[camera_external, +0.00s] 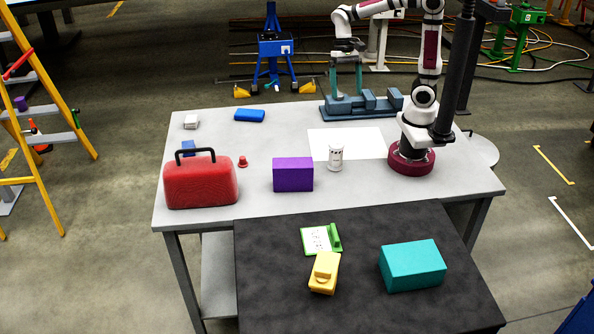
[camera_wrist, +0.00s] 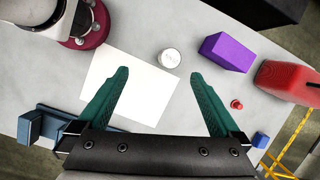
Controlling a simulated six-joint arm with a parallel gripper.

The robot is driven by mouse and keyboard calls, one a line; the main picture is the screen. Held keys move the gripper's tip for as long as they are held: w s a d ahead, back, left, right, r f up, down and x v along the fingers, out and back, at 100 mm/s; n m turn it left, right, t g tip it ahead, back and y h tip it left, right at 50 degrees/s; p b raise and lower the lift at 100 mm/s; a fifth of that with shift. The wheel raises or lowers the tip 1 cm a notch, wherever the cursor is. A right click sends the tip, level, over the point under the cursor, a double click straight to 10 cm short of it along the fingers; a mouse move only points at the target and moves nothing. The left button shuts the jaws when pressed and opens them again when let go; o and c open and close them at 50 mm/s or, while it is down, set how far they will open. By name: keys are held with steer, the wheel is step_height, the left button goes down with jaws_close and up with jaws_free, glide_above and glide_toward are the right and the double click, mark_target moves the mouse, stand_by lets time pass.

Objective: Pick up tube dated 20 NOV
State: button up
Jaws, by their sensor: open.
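A white cylindrical tube (camera_external: 336,158) with dark markings stands upright on the grey table, at the near edge of a white sheet. Its date is too small to read. In the wrist view its round white top (camera_wrist: 171,58) shows just beyond and between my fingertips. My gripper (camera_external: 346,88) has green fingers, spread apart and empty. It hangs over the far side of the table, well above the tube and behind it. In the wrist view the open gripper (camera_wrist: 158,74) shows only the sheet and table between its fingers.
A purple box (camera_external: 293,174) stands left of the tube, with a red case (camera_external: 200,182) and small red piece (camera_external: 243,161) farther left. A blue-grey vise-like fixture (camera_external: 372,103) lies at the back. The white sheet (camera_external: 360,142) is bare. A dark near table holds a teal box (camera_external: 412,265).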

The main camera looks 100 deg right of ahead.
steer(key=s+a+f+n+h, duration=0.2)
steer(key=s+a+f+n, duration=0.2)
steer(key=s+a+n, duration=0.4)
steer(key=s+n, duration=0.1)
steer(key=s, duration=0.3)
steer(key=shift+a+f, duration=0.15)
steer(key=shift+a, duration=0.15)
steer(key=shift+c, duration=0.6)
